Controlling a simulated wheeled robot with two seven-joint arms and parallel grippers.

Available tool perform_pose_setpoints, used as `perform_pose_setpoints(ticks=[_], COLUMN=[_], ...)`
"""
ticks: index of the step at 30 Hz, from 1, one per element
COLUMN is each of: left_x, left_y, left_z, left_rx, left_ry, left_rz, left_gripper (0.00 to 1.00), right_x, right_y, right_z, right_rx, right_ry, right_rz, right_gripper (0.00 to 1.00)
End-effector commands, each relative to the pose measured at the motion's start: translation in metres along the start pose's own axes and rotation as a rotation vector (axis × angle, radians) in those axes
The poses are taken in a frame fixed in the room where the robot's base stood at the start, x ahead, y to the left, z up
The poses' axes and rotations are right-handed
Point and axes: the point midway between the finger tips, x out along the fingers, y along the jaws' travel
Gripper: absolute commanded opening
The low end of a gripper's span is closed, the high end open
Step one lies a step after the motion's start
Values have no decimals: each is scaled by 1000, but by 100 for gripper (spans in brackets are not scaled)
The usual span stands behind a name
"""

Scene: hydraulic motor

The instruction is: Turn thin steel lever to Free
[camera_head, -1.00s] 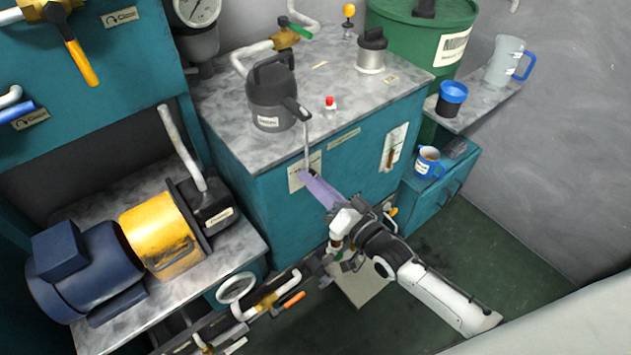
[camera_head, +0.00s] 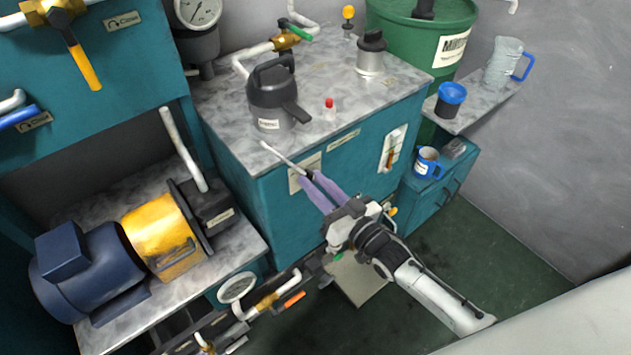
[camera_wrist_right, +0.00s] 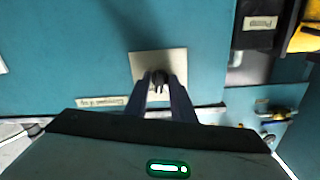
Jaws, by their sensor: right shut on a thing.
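The thin steel lever (camera_head: 283,158) leans up and to the left from its pivot on the front of the teal cabinet. Its free end reaches over the cabinet's top edge. A pale plate (camera_head: 294,180) sits behind the pivot, partly hidden by my fingers, and I cannot read its marks. My right gripper (camera_head: 309,176) is shut on the lever near its pivot end. In the right wrist view the right gripper's fingers (camera_wrist_right: 160,88) close around a dark stub in front of the plate (camera_wrist_right: 145,61). My left gripper is not in view.
A dark grey jug (camera_head: 275,95) and a red-capped piece (camera_head: 329,108) stand on the cabinet top behind the lever. A switch plate (camera_head: 393,148) is to the right. The yellow and blue motor (camera_head: 85,265) is at lower left. Open floor lies to the right.

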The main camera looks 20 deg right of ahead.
Motion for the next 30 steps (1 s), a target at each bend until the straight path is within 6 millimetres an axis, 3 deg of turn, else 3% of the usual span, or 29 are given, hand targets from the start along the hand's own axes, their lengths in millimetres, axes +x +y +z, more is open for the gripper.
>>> perform_pose_setpoints(ticks=[30], left_x=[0], left_y=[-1], left_z=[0], left_rx=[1], left_ry=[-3], left_rz=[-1], left_gripper=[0], right_x=[0], right_y=[1], right_z=[0], right_rx=[-892], right_ry=[0], right_rz=[1], right_gripper=[0])
